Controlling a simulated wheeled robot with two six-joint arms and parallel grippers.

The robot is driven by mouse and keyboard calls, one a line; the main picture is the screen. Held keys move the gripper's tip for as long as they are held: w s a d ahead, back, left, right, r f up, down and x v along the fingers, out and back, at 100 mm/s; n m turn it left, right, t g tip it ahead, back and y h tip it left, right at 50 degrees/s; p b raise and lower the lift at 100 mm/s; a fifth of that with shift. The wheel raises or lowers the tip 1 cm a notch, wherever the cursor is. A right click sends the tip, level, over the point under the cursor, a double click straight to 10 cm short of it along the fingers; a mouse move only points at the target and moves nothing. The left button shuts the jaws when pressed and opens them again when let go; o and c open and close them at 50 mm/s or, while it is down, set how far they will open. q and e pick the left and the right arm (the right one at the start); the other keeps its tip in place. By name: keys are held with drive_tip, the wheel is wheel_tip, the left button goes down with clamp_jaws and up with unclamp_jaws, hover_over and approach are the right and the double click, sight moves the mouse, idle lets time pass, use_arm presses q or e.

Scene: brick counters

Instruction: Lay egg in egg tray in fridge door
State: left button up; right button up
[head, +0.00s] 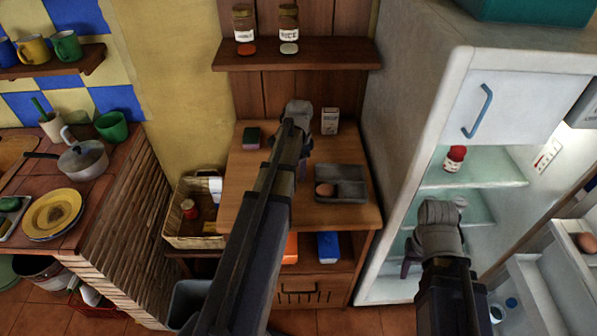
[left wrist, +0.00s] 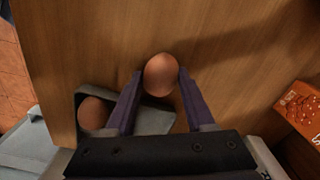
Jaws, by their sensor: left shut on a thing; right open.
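A brown egg (left wrist: 161,75) is between the two purple fingers of my left gripper (head: 299,125), which is shut on it above the wooden cabinet top. In the head view my own arm hides this egg. A second egg (head: 325,190) lies in a grey divided tray (head: 349,171) on the cabinet; it also shows in the left wrist view (left wrist: 95,112). The fridge (head: 402,135) is open at right. Another egg (head: 587,243) sits in a holder on the fridge door (head: 535,290), partly cut off. My right gripper (head: 437,245) is open in front of the lower fridge shelves.
A white carton (head: 330,121) and a dark green-and-pink block (head: 251,137) stand on the cabinet (head: 245,190). A shelf with two jars (head: 288,22) hangs above. A red-capped jar (head: 455,158) stands on a glass fridge shelf. A basket (head: 185,235) is left of the cabinet.

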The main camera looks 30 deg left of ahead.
use_arm(q)
drive_tip(key=shift+r, duration=0.15)
wheel_tip(320, 180, up, 10)
drive_tip(key=p, duration=1)
